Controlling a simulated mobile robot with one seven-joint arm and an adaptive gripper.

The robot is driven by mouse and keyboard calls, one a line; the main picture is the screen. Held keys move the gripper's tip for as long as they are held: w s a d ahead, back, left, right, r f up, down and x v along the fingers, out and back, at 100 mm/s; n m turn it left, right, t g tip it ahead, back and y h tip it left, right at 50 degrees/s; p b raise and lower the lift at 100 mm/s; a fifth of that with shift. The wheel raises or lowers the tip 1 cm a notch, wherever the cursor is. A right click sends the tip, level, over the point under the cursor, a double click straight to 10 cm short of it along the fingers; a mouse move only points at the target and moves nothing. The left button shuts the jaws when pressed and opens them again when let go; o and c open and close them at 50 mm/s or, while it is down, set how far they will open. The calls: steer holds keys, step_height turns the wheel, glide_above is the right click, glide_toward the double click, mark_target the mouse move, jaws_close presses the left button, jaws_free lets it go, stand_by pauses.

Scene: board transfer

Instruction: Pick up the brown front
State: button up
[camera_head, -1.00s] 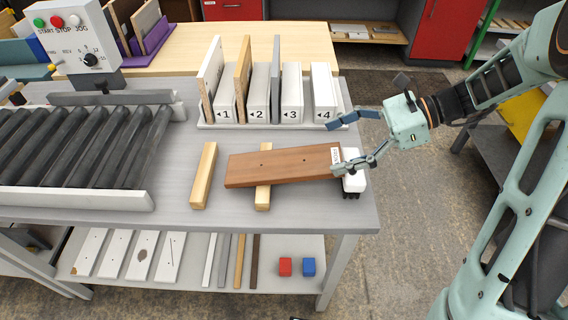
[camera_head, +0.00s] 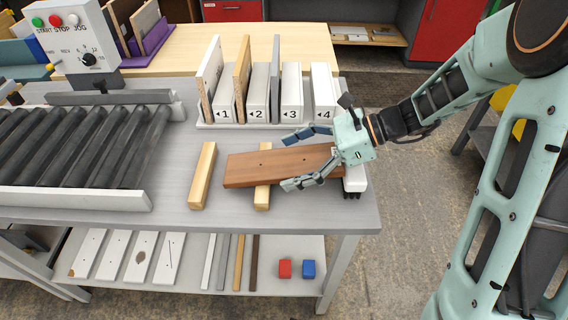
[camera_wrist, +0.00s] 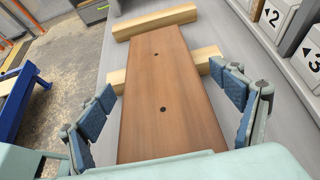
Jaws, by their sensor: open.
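The brown front (camera_head: 270,167) is a flat wood-brown board with two small dark holes. It lies across a pale wooden bar (camera_head: 262,190), with its right end by a white block (camera_head: 354,178) near the table's right edge. My gripper (camera_head: 306,158) is open around the board's right part, one finger on the far side and one on the near side. In the wrist view the brown front (camera_wrist: 165,85) runs lengthwise between the fingers of my gripper (camera_wrist: 168,100), with a visible gap on the right side. My gripper's palm hides the board's right end.
A second pale bar (camera_head: 203,175) lies left of the board. Behind stands a rack (camera_head: 215,125) with numbered white blocks and upright boards. A roller conveyor (camera_head: 90,140) is at the left. The lower shelf (camera_head: 220,275) holds several boards, strips and two small cubes.

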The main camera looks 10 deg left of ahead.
steer(key=c, duration=1.6)
steer(key=shift+r, duration=0.2)
steer(key=shift+r+p, duration=0.85)
steer(key=shift+p, duration=0.2)
steer(key=s+r+p, duration=0.1)
steer(key=r+p, duration=0.1)
steer(key=s+r+p, duration=0.2)
steer(key=r, duration=0.1)
steer(key=s+r+p, duration=0.1)
steer(key=r+p, duration=0.1)
steer(key=shift+s+a+r+p, duration=0.1)
steer(key=shift+s+r+p, duration=0.15)
steer(key=shift+p, duration=0.1)
steer(key=s+a+r+y+b, duration=0.1)
steer(key=s+b, duration=0.3)
steer(key=s, duration=0.4)
steer(key=shift+s+r+y+b, duration=0.15)
steer(key=shift+r+y+b, duration=0.15)
steer(key=shift+r, duration=0.4)
